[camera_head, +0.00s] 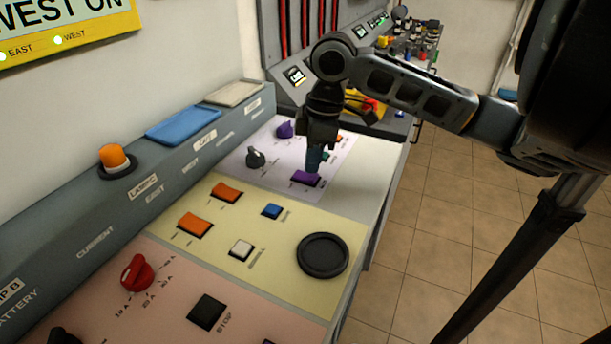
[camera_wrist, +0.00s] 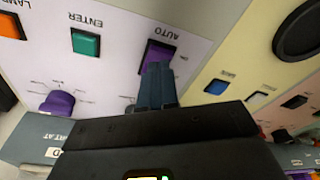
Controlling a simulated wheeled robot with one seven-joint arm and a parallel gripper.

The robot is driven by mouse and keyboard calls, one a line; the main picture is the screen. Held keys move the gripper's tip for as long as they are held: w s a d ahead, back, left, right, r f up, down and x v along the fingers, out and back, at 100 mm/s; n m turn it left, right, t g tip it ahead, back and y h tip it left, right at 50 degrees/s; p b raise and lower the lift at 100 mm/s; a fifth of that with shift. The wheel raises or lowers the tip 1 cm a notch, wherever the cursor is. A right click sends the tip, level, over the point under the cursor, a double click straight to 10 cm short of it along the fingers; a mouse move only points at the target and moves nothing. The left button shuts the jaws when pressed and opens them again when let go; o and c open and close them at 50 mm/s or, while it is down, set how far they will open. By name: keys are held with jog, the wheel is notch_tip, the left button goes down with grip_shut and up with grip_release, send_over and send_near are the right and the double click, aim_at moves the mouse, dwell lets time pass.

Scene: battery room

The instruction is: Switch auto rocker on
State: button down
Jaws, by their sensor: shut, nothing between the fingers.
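The auto rocker is the purple rocker switch (camera_wrist: 158,56) labelled AUTO in the wrist view. In the head view the purple rocker (camera_head: 304,178) sits on the pale lilac panel (camera_head: 345,160). My gripper (camera_head: 314,160) is shut and empty, pointing down at the rocker. In the wrist view my fingertips (camera_wrist: 158,72) overlap the rocker's near part, close to or touching it; I cannot tell if they press it. The fingers hide part of the rocker, and its on or off position is unclear.
A green ENTER button (camera_wrist: 86,43) and an orange switch (camera_wrist: 10,26) lie left of the rocker in the wrist view. A purple knob (camera_head: 285,130) and a dark knob (camera_head: 256,158) stand nearby. The yellow panel (camera_head: 300,222) holds a blue button (camera_head: 272,211).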

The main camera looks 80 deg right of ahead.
aim_at(314, 175)
jog(key=shift+f+b, duration=0.6)
jog(key=shift+f, duration=0.15)
dwell(0.3)
jog(key=shift+r+p, duration=2.65)
jog(key=shift+r, duration=0.9)
jog(key=shift+s, duration=0.15)
